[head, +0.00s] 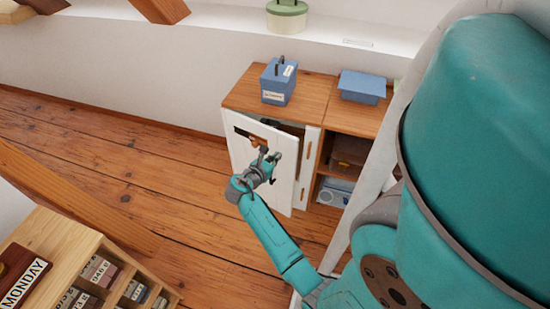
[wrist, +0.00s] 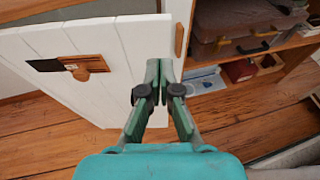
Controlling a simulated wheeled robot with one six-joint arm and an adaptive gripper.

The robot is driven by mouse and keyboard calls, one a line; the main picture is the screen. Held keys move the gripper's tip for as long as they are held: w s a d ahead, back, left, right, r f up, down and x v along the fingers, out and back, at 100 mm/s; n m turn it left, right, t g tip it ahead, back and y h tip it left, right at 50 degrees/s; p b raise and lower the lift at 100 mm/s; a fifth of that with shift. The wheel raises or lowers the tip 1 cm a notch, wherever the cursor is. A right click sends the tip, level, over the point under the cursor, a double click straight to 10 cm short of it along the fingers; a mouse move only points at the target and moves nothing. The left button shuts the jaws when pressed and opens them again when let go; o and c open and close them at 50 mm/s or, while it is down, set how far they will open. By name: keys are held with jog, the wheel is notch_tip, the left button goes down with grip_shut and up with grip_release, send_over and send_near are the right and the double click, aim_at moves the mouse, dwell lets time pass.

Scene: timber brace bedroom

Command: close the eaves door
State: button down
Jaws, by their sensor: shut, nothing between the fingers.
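The eaves door (head: 245,155) is a white plank panel on the low wooden cabinet. It stands ajar, with its right edge swung out and a dark gap above its top. The door also fills the left of the wrist view (wrist: 100,75), with a brown wooden latch piece (wrist: 88,65) and dark plate on it. My gripper (head: 274,160) is in front of the door near its right edge. In the wrist view its fingertips (wrist: 159,66) are together and empty, overlapping the door's edge. Whether they touch it I cannot tell.
Open shelves (head: 343,180) with cases lie right of the white post (head: 309,155). A sloping timber brace and a sorting rack (head: 60,235) are at left. The floor (head: 130,165) between is clear.

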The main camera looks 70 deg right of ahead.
send_near(293, 141)
jog(key=x, duration=0.5)
jog(key=shift+d+f, duration=0.1)
jog(key=shift+f, duration=0.2)
jog(key=shift+s+d, duration=0.2)
jog(key=shift+d, duration=0.55)
jog(key=s+d, duration=0.2)
jog(key=d, duration=0.7)
jog(key=shift+d+r, duration=0.1)
jog(key=shift+d, duration=0.1)
